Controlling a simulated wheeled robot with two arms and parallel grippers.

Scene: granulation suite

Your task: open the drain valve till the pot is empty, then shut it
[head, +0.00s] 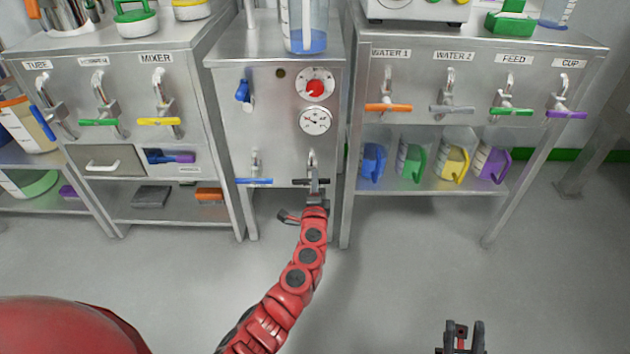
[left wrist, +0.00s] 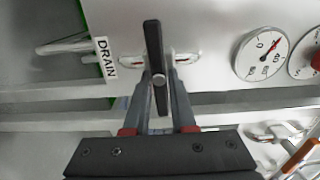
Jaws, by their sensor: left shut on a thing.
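The drain valve has a black bar handle (head: 299,181) low on the front of the middle steel cabinet. In the head view the handle lies crosswise. In the left wrist view the black handle (left wrist: 153,45) stands upright in the picture beside a DRAIN label (left wrist: 104,60). My left gripper (head: 316,188) is shut on this handle, with a finger on each side in the left wrist view (left wrist: 160,85). My right gripper (head: 463,332) is open and empty above the floor. A clear vessel (head: 305,25) with blue liquid in its lower part stands on the cabinet; I cannot tell whether it is the pot.
A blue-handled tap (head: 254,181) is close left of the drain valve. A dial gauge (head: 315,121) and a red knob (head: 315,87) sit above. Side benches carry labelled taps, including an orange handle (head: 388,107), and jugs below (head: 411,160). The floor in front is clear.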

